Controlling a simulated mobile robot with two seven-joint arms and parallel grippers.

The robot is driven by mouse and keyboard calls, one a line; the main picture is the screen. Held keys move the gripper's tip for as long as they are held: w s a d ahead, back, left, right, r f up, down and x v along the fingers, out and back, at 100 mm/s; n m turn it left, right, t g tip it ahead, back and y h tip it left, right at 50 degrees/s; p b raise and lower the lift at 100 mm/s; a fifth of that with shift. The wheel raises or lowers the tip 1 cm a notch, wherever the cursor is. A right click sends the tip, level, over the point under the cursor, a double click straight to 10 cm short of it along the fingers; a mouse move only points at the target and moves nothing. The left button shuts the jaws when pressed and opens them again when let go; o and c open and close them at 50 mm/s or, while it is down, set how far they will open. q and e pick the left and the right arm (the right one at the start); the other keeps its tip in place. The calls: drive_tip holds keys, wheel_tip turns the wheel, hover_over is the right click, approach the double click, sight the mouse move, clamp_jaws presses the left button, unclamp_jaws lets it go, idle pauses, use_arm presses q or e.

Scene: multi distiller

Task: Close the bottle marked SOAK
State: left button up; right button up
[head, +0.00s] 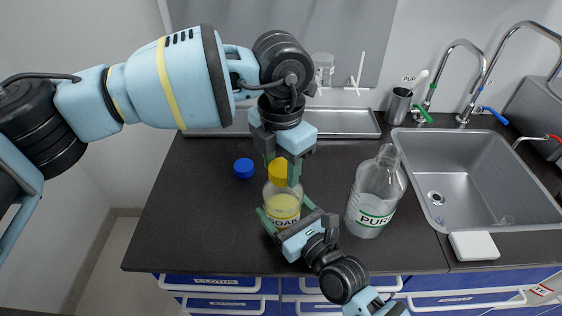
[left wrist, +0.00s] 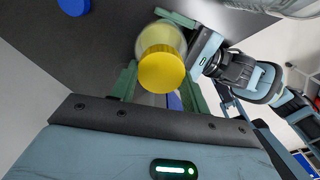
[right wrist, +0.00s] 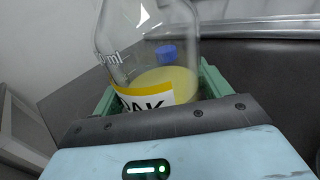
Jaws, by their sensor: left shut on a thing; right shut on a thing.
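The SOAK bottle (head: 283,204) stands on the dark counter, clear glass with yellowish liquid and a yellow-edged label. My right gripper (head: 285,212) is shut on its body from the front right; the label also shows in the right wrist view (right wrist: 148,99). A yellow cap (head: 279,173) is over the bottle's mouth, between the fingers of my left gripper (head: 282,168), which comes from above and is shut on it. The cap also shows in the left wrist view (left wrist: 161,70), with the bottle below it. The cap hides the neck, so I cannot tell whether it is seated.
A blue cap (head: 244,168) lies on the counter, left of the SOAK bottle. A larger bottle marked PURE (head: 374,195) stands to the right, close to my right gripper. A metal tray (head: 340,122) lies behind. The sink (head: 470,165) is at the right. The counter's left side is clear.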

use_arm(q)
drive_tip(key=m, duration=0.6)
drive_tip(key=shift+w, duration=0.15)
drive_tip(key=m, duration=0.4)
drive_tip(key=shift+w+m, duration=0.1)
drive_tip(key=shift+m, duration=0.2)
drive_tip(key=m, duration=0.6)
drive_tip(key=shift+w, duration=0.1)
drive_tip(key=m, duration=0.4)
drive_tip(key=shift+w+d+m, duration=0.1)
drive_tip(key=shift+m, duration=0.3)
drive_tip(key=m, duration=0.4)
drive_tip(key=shift+d+m, duration=0.1)
drive_tip(key=shift+m, duration=0.2)
drive_tip(key=m, duration=0.7)
drive_tip(key=shift+d+m, duration=0.15)
drive_tip(key=shift+m, duration=0.25)
drive_tip(key=m, duration=0.4)
